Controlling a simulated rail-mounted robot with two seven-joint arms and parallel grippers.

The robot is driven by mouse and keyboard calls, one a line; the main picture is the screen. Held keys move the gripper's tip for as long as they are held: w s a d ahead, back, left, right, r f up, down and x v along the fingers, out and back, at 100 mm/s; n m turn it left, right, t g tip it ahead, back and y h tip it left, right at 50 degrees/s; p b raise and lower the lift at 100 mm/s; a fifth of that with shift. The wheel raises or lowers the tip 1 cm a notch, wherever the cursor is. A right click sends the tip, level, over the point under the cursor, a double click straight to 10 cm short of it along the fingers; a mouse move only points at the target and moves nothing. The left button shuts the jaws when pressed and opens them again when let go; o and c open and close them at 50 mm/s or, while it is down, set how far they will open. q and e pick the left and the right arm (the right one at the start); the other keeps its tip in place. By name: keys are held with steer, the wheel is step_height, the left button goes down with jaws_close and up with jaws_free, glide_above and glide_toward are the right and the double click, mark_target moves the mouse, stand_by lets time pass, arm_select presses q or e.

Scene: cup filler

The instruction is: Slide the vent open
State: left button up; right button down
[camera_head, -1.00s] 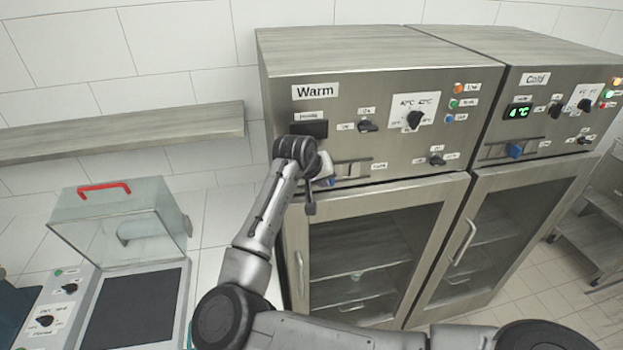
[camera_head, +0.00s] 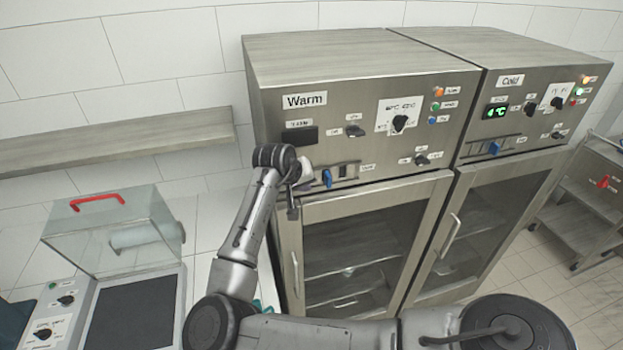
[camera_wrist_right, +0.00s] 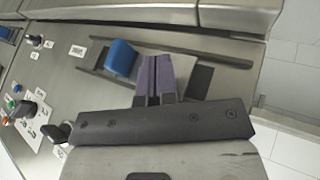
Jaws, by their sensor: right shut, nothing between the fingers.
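The vent is a slider with a blue knob (camera_head: 326,178) in a metal track on the warm cabinet's front panel, below the display. The wrist view shows the blue knob (camera_wrist_right: 122,57) upright on the track (camera_wrist_right: 190,48), with a dark slot (camera_wrist_right: 200,82) on the fingers' other side. My right gripper (camera_head: 306,182) is at the left end of this slider in the head view. Its purple fingers (camera_wrist_right: 155,75) are shut and empty, just beside the knob in the wrist view. I cannot tell whether they touch it. My left gripper is not in view.
The warm cabinet's panel (camera_head: 375,100) carries other knobs and lights. A cold cabinet (camera_head: 510,130) with a similar slider stands to the right. A wall shelf (camera_head: 120,140) and a machine with a clear lid and red handle (camera_head: 97,203) are at left.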

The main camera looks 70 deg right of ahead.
arm_select(q)
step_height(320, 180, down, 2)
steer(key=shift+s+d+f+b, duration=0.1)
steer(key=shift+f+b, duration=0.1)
steer(key=shift+b, duration=0.55)
arm_select(e)
steer(key=v, duration=0.9)
steer(key=shift+r, duration=0.15)
steer(key=shift+s+d, duration=0.1)
